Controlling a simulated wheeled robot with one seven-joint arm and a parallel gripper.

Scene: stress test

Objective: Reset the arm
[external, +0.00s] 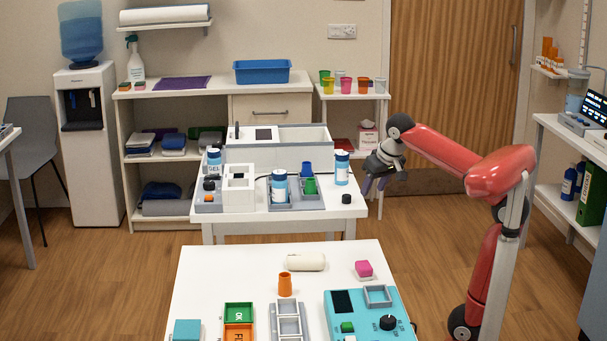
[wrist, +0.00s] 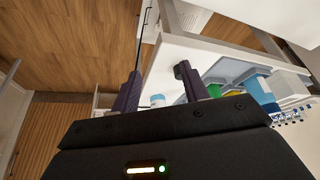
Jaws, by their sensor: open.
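My gripper (external: 382,177) is at the end of my red arm, raised in the air just off the right edge of the rear white table (external: 333,213). In the wrist view its two dark fingers (wrist: 160,90) are spread apart with nothing held between them. Past the fingers, the wrist view shows the wooden floor and the tilted table edge. A small black knob-like piece (external: 346,198) stands on the table's right corner, near my gripper; it also shows beside the right finger in the wrist view (wrist: 181,69).
Floor between table and door is clear.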

